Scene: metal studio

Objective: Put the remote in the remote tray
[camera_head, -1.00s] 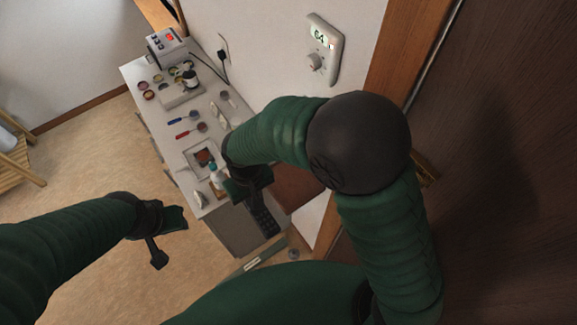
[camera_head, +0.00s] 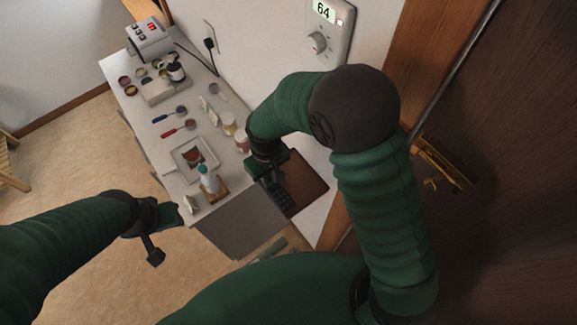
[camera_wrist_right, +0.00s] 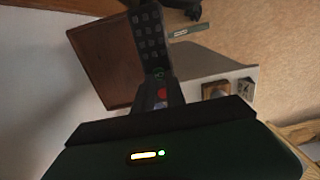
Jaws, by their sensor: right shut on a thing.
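The remote (camera_head: 283,198) is dark with rows of buttons. My right gripper (camera_head: 268,172) is shut on one end of it, beside the near right end of the table. In the right wrist view the remote (camera_wrist_right: 146,40) points away from the gripper (camera_wrist_right: 160,100), in front of a flat brown tray (camera_wrist_right: 105,62). In the head view this brown tray (camera_head: 308,183) lies just behind and right of the remote, partly hidden by it; I cannot tell if they touch. My left gripper (camera_head: 164,234) appears open and empty, left of the table over the floor.
The white table (camera_head: 140,110) holds a square dish (camera_head: 194,157), a bottle (camera_head: 208,180), jars (camera_head: 242,140), two scoops and a labelled device (camera_head: 150,40). A wall with a thermostat (camera_head: 325,30) and a wooden door frame stand close on the right.

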